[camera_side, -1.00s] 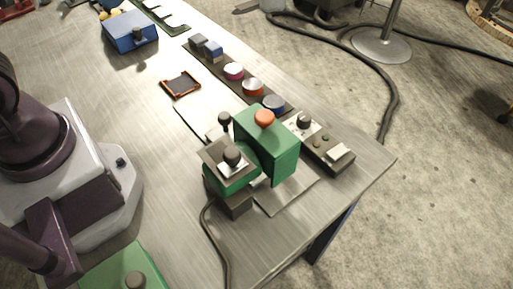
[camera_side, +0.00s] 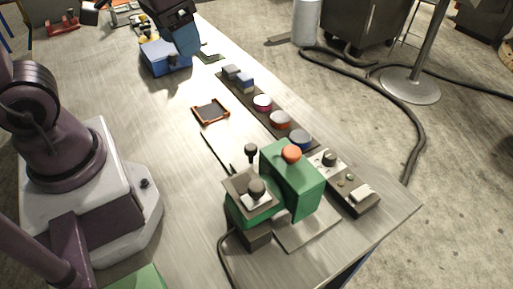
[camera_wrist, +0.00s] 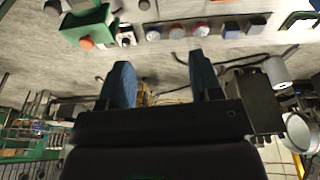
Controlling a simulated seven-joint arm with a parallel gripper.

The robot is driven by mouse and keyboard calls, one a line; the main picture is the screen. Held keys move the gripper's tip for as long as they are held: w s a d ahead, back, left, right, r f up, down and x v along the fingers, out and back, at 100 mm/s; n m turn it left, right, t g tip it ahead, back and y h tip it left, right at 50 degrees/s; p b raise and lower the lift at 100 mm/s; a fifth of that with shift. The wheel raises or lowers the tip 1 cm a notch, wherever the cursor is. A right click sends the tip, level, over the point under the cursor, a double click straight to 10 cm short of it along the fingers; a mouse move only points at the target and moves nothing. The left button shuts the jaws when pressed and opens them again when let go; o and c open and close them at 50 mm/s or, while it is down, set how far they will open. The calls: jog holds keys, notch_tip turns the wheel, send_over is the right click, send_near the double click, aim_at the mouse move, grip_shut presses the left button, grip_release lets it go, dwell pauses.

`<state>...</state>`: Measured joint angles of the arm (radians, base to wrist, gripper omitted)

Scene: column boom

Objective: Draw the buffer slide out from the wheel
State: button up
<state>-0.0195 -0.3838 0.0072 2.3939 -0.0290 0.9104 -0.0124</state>
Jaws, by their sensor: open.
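A green machine housing (camera_side: 298,185) with an orange knob (camera_side: 291,153) stands near the table's right end in the side view. Close against its left is a lower green block (camera_side: 240,212) with a grey top plate and a dark round knob (camera_side: 257,189), which looks like the slide. I cannot make out the wheel or any gap there. A black ball lever (camera_side: 251,150) stands behind it. My gripper (camera_wrist: 163,80) is open and empty. In the side view its blue fingers (camera_side: 186,38) are far from the machine, above the blue box. The green housing (camera_wrist: 88,22) is at upper left in the wrist view.
A blue box (camera_side: 158,60) is near the gripper. A strip of blocks and coloured knobs (camera_side: 262,103) runs along the table's right edge to a switch box (camera_side: 345,190). An orange-framed tray (camera_side: 211,111) lies left of the strip. Bare table (camera_side: 150,130) lies left of the tray.

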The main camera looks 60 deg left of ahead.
aim_at(251, 146)
jog(key=w+d+f+n+g+h, duration=0.25)
jog(key=w+f+n+g, duration=0.45)
jog(key=w+f, duration=0.7)
jog(key=shift+n+t+h, duration=0.25)
jog(key=shift+n+t, duration=0.35)
jog(key=shift+n, duration=0.1)
jog(key=x, duration=0.8)
jog(key=a+x, duration=0.1)
jog(key=x, duration=0.3)
jog(key=shift+s+f, duration=0.35)
jog(key=shift+s, duration=0.1)
jog(key=shift+c, duration=0.4)
grip_shut()
jog(key=a, duration=1.2)
jog(key=shift+r, duration=0.1)
